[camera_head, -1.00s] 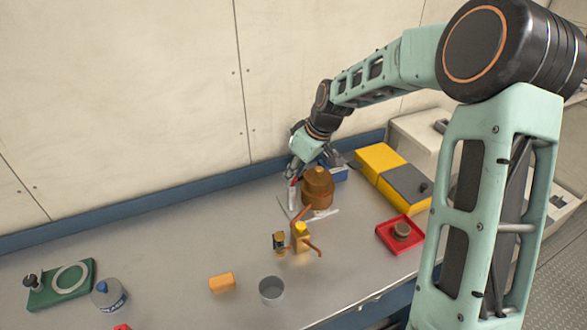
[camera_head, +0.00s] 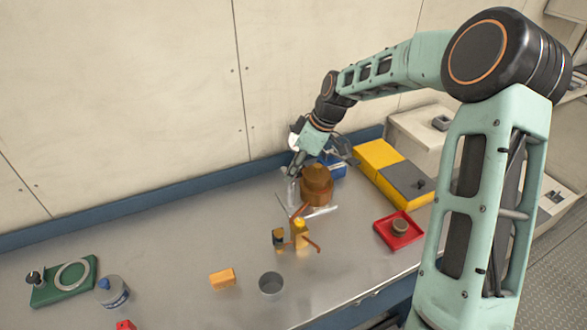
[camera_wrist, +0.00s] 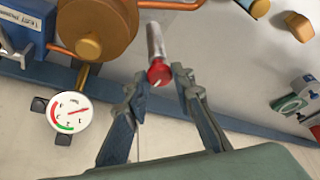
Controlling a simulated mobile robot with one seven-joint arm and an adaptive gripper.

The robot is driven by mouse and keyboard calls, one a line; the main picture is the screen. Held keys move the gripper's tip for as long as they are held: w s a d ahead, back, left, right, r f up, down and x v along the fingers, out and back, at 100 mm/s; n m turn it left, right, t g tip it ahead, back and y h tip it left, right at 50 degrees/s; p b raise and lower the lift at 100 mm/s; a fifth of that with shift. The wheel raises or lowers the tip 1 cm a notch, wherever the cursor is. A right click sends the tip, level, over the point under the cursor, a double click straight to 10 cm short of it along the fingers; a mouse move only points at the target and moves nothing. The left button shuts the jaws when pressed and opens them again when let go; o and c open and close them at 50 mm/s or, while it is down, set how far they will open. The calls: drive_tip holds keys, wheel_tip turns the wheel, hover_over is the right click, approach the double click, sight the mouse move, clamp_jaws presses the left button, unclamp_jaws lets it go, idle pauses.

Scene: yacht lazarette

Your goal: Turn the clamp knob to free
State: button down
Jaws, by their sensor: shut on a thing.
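The clamp knob (camera_wrist: 159,73) is a red cap on the end of a pale grey cylinder (camera_wrist: 155,42) in the wrist view. My gripper (camera_wrist: 161,80) has its two fingers on either side of the red knob and is shut on it. In the head view my gripper (camera_head: 291,172) is beside the copper-brown round vessel (camera_head: 316,186), on its left. The knob is hidden by the gripper there. The clamp's pointer or markings cannot be made out.
A round gauge (camera_wrist: 70,113) and a blue box (camera_wrist: 22,25) sit near the vessel. Copper pipework (camera_head: 300,235) stands in front. A yellow-grey case (camera_head: 393,171) and red tray (camera_head: 388,240) lie right. A grey cup (camera_head: 271,285) and orange block (camera_head: 222,279) stand nearer. The bench's left middle is clear.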

drive_tip(key=c, duration=1.7)
unclamp_jaws()
drive_tip(key=shift+o, duration=0.2)
drive_tip(key=shift+r, duration=0.1)
drive_tip(key=v, duration=1.1)
drive_tip(key=shift+d+r, duration=0.2)
drive_tip(key=shift+r, duration=0.15)
drive_tip(key=shift+s, duration=0.1)
